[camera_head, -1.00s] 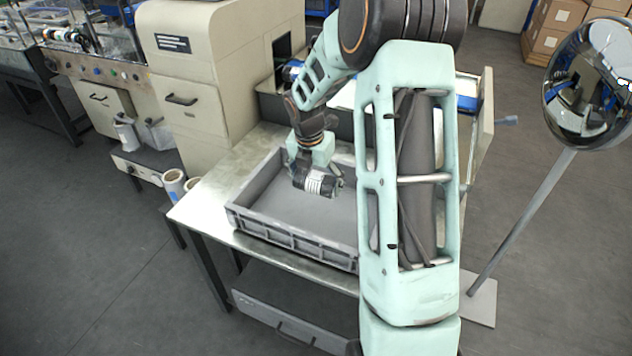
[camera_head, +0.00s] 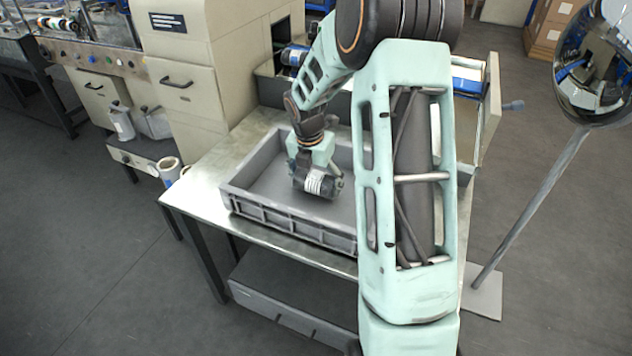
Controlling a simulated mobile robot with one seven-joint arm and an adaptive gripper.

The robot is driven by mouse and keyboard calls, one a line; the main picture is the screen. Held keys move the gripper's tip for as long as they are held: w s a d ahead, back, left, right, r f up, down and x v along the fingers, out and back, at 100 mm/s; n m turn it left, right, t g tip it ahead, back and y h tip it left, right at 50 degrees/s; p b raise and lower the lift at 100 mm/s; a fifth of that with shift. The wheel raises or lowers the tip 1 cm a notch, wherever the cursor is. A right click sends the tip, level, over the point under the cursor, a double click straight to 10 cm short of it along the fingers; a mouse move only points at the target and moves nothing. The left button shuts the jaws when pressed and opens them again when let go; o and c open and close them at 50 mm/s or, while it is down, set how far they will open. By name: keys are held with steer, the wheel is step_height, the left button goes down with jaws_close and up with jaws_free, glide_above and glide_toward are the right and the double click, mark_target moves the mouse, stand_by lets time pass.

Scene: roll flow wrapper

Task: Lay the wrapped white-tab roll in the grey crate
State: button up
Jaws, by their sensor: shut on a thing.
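The grey crate (camera_head: 285,216) stands on the metal-topped table, its open top facing up. My gripper (camera_head: 316,177) points down into the crate and is shut on a dark roll with a white label band (camera_head: 319,185). The roll lies roughly sideways under the fingers, inside the crate's outline. I cannot tell whether it touches the crate floor. The roll's tab is too small to make out. My forearm hides the crate's right part.
A beige machine (camera_head: 205,65) stands behind the table, with a blue-ended roll (camera_head: 294,55) at its opening. A round mirror (camera_head: 597,65) on a pole stands at the right. The table's left end (camera_head: 195,195) is bare.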

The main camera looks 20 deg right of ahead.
steer(key=shift+f, duration=0.6)
steer(key=o, duration=1.5)
steer(key=shift+o, duration=0.2)
steer(key=shift+f, duration=0.1)
steer(key=r, duration=0.4)
steer(key=s+a+r, duration=0.1)
steer(key=r, duration=0.7)
steer(key=shift+s+a, duration=0.35)
